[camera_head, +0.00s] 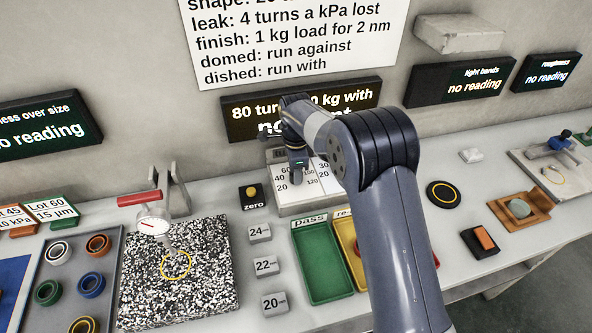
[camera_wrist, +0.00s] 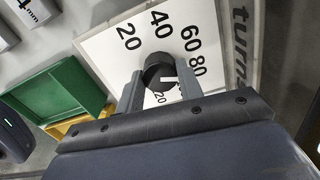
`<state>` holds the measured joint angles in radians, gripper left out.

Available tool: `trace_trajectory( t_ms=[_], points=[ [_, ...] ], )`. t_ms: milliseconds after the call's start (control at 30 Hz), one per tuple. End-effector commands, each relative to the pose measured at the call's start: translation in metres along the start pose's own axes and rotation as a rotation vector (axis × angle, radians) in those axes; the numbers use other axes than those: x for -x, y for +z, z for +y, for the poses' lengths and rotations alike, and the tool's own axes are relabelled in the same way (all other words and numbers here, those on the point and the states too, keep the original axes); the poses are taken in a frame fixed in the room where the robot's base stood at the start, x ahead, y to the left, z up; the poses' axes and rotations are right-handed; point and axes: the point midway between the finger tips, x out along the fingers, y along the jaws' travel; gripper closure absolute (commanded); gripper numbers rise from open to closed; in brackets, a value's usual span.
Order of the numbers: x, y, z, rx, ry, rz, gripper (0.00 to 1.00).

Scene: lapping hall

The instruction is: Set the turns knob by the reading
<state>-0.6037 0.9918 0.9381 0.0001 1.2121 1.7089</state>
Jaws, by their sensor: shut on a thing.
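My gripper (camera_wrist: 160,78) is shut on a dark round knob (camera_wrist: 157,70) on a white dial plate (camera_wrist: 110,50). The plate is printed 20, 40, 60, 80 and, partly hidden, a number ending in 20. The word "turns" shows partly at its side. A white mark shows on the knob's lower right; the fingers hide part of it, so its exact setting is unclear. In the head view, my gripper (camera_head: 298,168) is over the left scale of the control box (camera_head: 303,207). The display (camera_head: 238,118) behind reads "80 turns", "0 kg with"; my arm hides part of both lines.
A wall sheet (camera_head: 290,40) lists rules. A zero button (camera_head: 251,195) is left of the box. A green pass tray (camera_head: 318,265) and a yellow tray (camera_head: 345,235) lie in front. A speckled plate (camera_head: 200,290) with a gauge (camera_head: 152,226) stands left.

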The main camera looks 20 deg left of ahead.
Motion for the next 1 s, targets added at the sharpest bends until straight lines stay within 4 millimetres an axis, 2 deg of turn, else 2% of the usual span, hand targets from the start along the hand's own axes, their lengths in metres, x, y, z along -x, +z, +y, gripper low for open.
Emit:
trace_trajectory(
  t_ms=[667, 700, 933, 1000],
  points=[
    [0.0017, -0.0002, -0.0012, -0.056, -0.005, 0.0, 0.88],
    [0.0016, -0.0002, -0.0011, -0.056, -0.005, 0.0, 0.62],
    [0.0008, -0.0001, -0.0005, -0.055, -0.002, 0.0, 0.43],
    [0.0006, -0.0001, -0.0004, -0.055, -0.002, 0.0, 0.43]
  ],
)
